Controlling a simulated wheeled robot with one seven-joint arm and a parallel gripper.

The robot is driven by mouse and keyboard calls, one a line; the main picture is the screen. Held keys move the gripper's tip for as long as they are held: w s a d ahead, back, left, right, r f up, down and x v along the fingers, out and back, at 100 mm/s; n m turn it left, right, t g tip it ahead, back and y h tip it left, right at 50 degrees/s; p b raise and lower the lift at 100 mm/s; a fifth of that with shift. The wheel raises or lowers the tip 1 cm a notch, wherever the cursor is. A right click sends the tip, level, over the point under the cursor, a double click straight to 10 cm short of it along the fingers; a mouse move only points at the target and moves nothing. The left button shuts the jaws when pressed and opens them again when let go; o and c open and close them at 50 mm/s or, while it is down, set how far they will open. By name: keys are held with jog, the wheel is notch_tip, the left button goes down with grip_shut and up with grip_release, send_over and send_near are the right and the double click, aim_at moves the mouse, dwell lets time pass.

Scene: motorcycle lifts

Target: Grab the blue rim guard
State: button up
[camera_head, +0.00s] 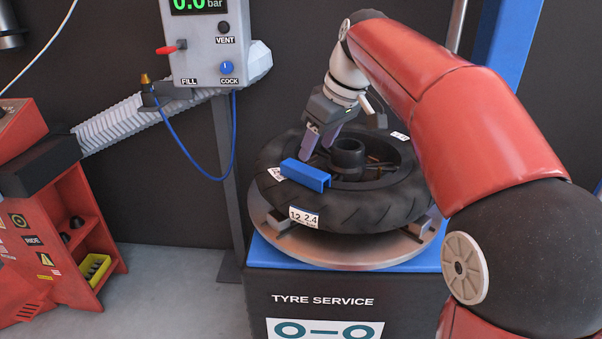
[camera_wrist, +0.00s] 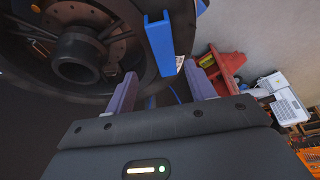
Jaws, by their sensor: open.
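The blue rim guard (camera_head: 306,175) is a short channel-shaped piece on the near left edge of the tyre (camera_head: 365,212), which lies flat on the turntable. In the wrist view the guard (camera_wrist: 160,44) is above and ahead of the space between my fingers, against the tyre (camera_wrist: 128,25). My gripper (camera_head: 312,148) is above the tyre's left inner side, just behind the guard in the head view. Its two purple-grey fingers (camera_wrist: 163,88) are apart with nothing between them. I cannot tell the exact gap between fingertips and guard.
The wheel hub (camera_head: 348,152) stands up in the tyre's middle, right of my gripper. The tyre rests on a round turntable (camera_head: 330,252) with clamp blocks. An inflation box (camera_head: 207,45) with a blue hose hangs behind left. A red tool cabinet (camera_head: 75,230) stands left.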

aim_at(305, 168)
jog(key=x, duration=0.6)
jog(key=shift+s+a+b, duration=0.25)
jog(key=shift+a+b, duration=0.05)
jog(key=shift+a, duration=0.05)
jog(key=c, duration=1)
